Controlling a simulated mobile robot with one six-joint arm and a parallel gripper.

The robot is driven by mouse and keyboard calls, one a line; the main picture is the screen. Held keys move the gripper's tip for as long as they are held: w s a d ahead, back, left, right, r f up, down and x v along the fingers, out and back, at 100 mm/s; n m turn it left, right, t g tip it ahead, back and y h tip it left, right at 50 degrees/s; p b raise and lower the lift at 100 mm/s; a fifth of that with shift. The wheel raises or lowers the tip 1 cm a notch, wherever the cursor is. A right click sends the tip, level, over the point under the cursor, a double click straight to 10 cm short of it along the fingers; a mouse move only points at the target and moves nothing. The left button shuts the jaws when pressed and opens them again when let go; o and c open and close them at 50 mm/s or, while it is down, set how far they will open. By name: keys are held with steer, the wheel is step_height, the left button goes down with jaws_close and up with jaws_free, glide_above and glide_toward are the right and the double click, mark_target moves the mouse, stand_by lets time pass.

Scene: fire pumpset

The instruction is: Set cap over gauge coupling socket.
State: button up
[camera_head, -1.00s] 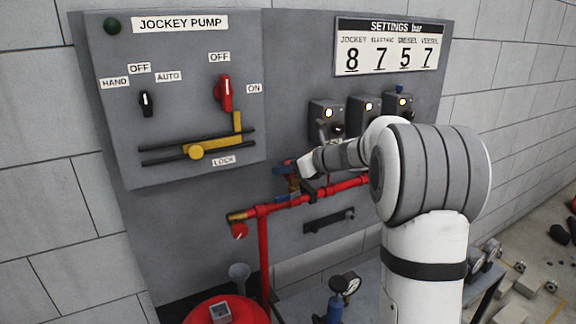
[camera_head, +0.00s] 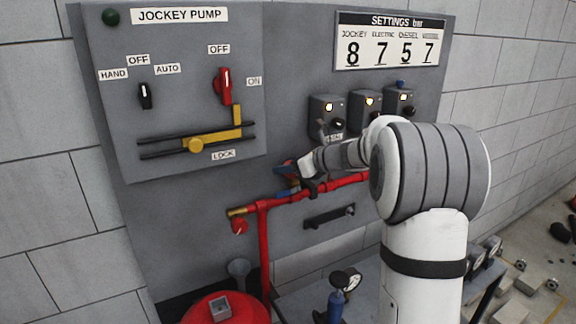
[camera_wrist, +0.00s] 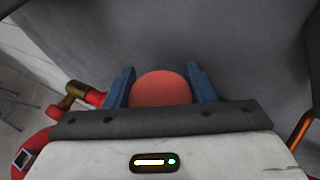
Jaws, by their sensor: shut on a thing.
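My gripper (camera_wrist: 161,76) has two blue fingers, one on each side of a round red cap (camera_wrist: 160,89), and is shut on it. In the head view my gripper (camera_head: 285,169) is in front of the grey panel, just above the red pipe (camera_head: 330,184). The cap is mostly hidden there by the fingers and wrist. I cannot make out the gauge coupling socket; the pipe directly under my gripper is partly covered. I cannot tell whether the cap touches anything below it.
A dark handle (camera_head: 329,216) is on the panel below the pipe. A pressure gauge (camera_head: 347,280) on a blue body stands low. Switch boxes (camera_head: 328,114) are above my wrist.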

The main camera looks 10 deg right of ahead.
steer(key=o, duration=1.1)
steer(key=shift+s, duration=0.1)
steer(key=b+v, duration=0.1)
steer(key=v, duration=0.6)
steer(key=shift+s+d+r, duration=0.1)
steer(key=shift+s+d, duration=0.1)
steer(key=shift+d, duration=0.05)
